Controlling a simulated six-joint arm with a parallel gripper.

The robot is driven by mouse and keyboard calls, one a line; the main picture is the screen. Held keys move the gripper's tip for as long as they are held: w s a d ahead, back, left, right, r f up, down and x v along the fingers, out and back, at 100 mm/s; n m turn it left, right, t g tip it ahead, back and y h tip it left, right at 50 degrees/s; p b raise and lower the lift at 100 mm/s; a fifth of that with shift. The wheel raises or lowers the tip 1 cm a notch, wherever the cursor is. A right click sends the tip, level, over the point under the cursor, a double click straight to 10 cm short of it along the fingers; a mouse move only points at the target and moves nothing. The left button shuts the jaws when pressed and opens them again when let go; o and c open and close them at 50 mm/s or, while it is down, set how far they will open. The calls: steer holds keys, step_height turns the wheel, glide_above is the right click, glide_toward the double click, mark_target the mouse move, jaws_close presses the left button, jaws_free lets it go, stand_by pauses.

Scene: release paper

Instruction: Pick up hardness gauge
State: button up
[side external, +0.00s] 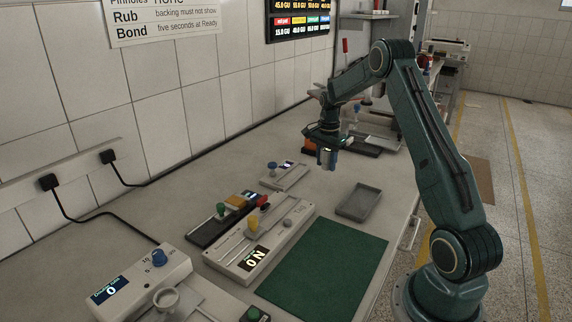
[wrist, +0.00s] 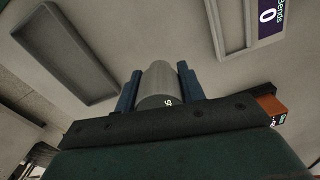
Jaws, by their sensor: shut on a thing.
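My gripper (side external: 327,158) is above the bench, pointing down, in the side view. In the wrist view its two blue fingers stand on either side of a grey cylinder with a small white marking, the hardness gauge as far as I can tell (wrist: 158,84), and are shut on it. The fingers and palm hide part of the cylinder. An orange block (wrist: 270,104) with a small display shows at the right behind the palm. I cannot tell whether it is joined to the held cylinder.
A shallow grey tray (side external: 359,202) lies on the bench, also in the wrist view (wrist: 65,52). A small device with a blue knob (side external: 285,175) stands left of it.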

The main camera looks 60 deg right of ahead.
mark_target(323, 149)
step_height(323, 149, up, 15)
steer(key=shift+f, duration=0.2)
stand_by(0.6)
steer(key=shift+o, duration=1.2)
steer(key=shift+w+a+f, duration=0.3)
steer(key=shift+w+a, duration=0.15)
steer(key=shift+c, duration=0.2)
steer(key=w+a+f+n, duration=0.2)
steer(key=w+a, duration=0.3)
steer(key=a, duration=0.4)
steer(key=w+a+f+n, duration=0.2)
steer(key=w+a+f, duration=0.2)
steer(key=a, duration=0.5)
steer(key=w+a+f+n, duration=0.2)
steer(key=w+a, duration=0.3)
steer(key=a, duration=0.4)
steer(key=shift+w+f, duration=0.3)
steer(key=shift+f, duration=0.6)
steer(key=shift+f, duration=0.15)
steer(key=shift+f, duration=2.4)
